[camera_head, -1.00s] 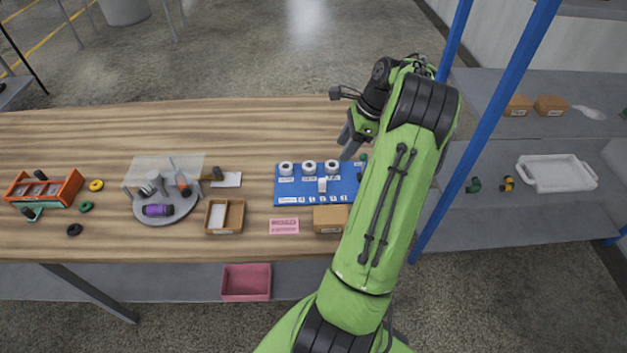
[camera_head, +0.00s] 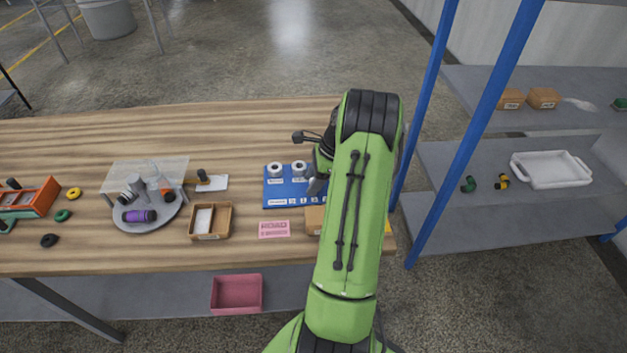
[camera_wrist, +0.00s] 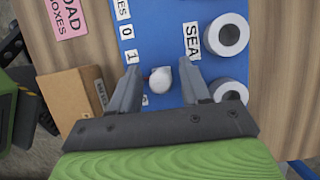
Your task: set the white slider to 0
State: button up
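The blue board (camera_head: 280,188) lies on the wooden table, partly hidden behind my arm in the head view. In the wrist view the board (camera_wrist: 170,25) carries a row of number labels, with 0 (camera_wrist: 127,30) and 1 (camera_wrist: 131,57) readable. The white slider (camera_wrist: 160,79) is a rounded knob beyond the 1 label, on the side away from 0. My gripper (camera_wrist: 161,69) is open, with one finger on each side of the slider and a visible gap to both. In the head view the slider is hidden and only part of my gripper (camera_head: 316,186) shows.
White round knobs with dark centres (camera_wrist: 228,36) stand on the board beside the right finger. A cardboard box (camera_wrist: 75,100) and a pink label (camera_wrist: 68,15) lie to the left. In the head view a brown tray (camera_head: 224,222) and a turntable (camera_head: 165,217) stand further left.

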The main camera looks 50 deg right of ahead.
aim_at(284, 192)
grip_shut()
jog(key=w+a+p, duration=0.1)
jog(key=w+a, duration=0.1)
jog(key=w+a+p, duration=0.2)
jog(key=shift+w+r, duration=0.2)
jog(key=shift+w, duration=0.05)
jog(key=shift+w+a+f, duration=0.1)
jog(key=shift+w, duration=0.05)
jog(key=shift+o, duration=0.6)
grip_release()
